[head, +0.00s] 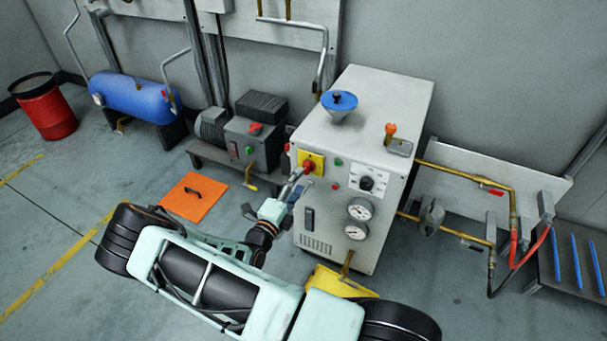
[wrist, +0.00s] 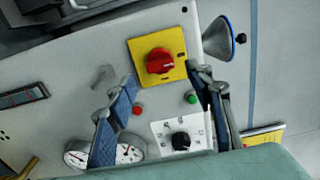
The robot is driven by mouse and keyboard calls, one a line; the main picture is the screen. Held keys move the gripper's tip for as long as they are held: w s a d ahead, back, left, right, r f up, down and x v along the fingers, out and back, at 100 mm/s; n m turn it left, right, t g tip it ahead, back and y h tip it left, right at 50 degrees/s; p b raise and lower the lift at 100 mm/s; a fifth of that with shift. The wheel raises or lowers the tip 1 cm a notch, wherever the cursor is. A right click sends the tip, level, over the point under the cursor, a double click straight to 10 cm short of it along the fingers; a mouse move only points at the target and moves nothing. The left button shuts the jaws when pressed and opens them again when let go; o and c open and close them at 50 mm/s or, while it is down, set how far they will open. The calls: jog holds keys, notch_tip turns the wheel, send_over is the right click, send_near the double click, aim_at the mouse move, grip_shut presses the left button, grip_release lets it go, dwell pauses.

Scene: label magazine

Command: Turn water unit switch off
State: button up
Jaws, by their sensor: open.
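The water unit (head: 326,230) is a white cabinet in the middle of the head view. A red rotary switch (head: 309,166) on a yellow plate (head: 318,160) sits at the upper left of its front panel. In the wrist view the red switch (wrist: 160,61) and yellow plate (wrist: 174,70) show clearly. My gripper (head: 300,183) is in front of the panel, close to the switch. In the wrist view my gripper (wrist: 162,78) is open and empty, its two blue-padded fingers spread to either side below the switch. I cannot tell whether either finger touches the panel.
A black selector knob (wrist: 180,141), red and green buttons, and gauges (head: 359,209) share the panel. A blue funnel (head: 339,102) and an orange-handled valve (head: 390,132) stand on top. A motor unit (head: 256,135) is at left. An orange floor plate (head: 194,198) lies nearby.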

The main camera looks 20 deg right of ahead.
jog(key=v, duration=0.6)
dwell(0.3)
